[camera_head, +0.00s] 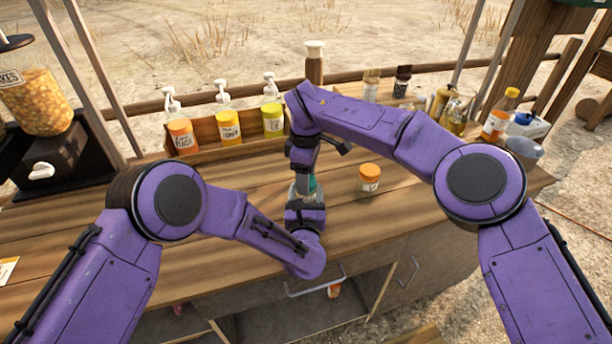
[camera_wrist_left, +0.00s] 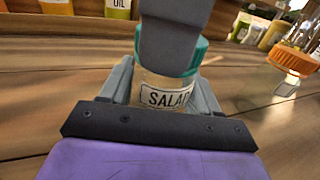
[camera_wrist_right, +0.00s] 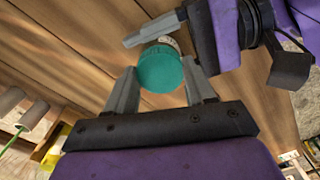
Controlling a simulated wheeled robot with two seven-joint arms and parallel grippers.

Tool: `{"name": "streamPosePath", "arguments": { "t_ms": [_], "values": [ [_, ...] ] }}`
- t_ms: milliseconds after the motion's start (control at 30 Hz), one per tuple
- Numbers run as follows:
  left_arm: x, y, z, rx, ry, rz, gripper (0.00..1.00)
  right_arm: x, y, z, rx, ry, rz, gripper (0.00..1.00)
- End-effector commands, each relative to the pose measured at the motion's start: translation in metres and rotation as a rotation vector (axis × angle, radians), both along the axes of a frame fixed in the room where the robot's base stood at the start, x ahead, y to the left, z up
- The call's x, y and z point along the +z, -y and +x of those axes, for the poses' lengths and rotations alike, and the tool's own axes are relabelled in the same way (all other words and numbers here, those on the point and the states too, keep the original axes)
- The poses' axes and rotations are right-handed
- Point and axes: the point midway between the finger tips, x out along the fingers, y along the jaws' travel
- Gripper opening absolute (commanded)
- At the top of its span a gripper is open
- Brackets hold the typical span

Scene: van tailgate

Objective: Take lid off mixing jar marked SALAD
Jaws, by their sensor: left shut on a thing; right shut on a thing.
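The mixing jar marked SALAD (camera_wrist_left: 165,97) is a clear jar with a white label and a teal lid (camera_wrist_left: 194,60). The lid is on the jar. In the head view the jar is mostly hidden between my grippers near the middle of the counter. My left gripper (camera_wrist_left: 160,88) is shut on the jar's body from the near side. My right gripper (camera_wrist_right: 160,85) comes from above and is shut on the teal lid, which also shows in the right wrist view (camera_wrist_right: 160,72). The jar's base is hidden by my left gripper.
A jar with an orange lid (camera_head: 370,179) stands just right on the wooden counter (camera_head: 385,215). Behind, a wooden rack holds pump bottles (camera_head: 229,127). Bottles and shakers (camera_head: 497,115) stand at the back right. A dispenser (camera_head: 40,105) stands at the far left.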

Motion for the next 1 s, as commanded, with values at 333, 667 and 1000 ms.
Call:
{"name": "streamPosePath", "arguments": {
  "t_ms": [333,667,1000],
  "values": [
    [0.0002,0.0001,0.0,0.0,0.0,0.0,0.0,0.0007,0.0002,0.0008,1.12,-0.001,0.002,0.17],
    [0.0001,0.0,0.0,0.0,0.0,0.0,0.0,0.0014,-0.0001,0.0015,2.197,-0.001,0.0,0.17],
    [0.0,0.0002,-0.0002,0.0,0.0,0.0,0.0,0.0024,-0.0006,0.0013,-2.974,0.003,0.001,0.17]
  ]
}}
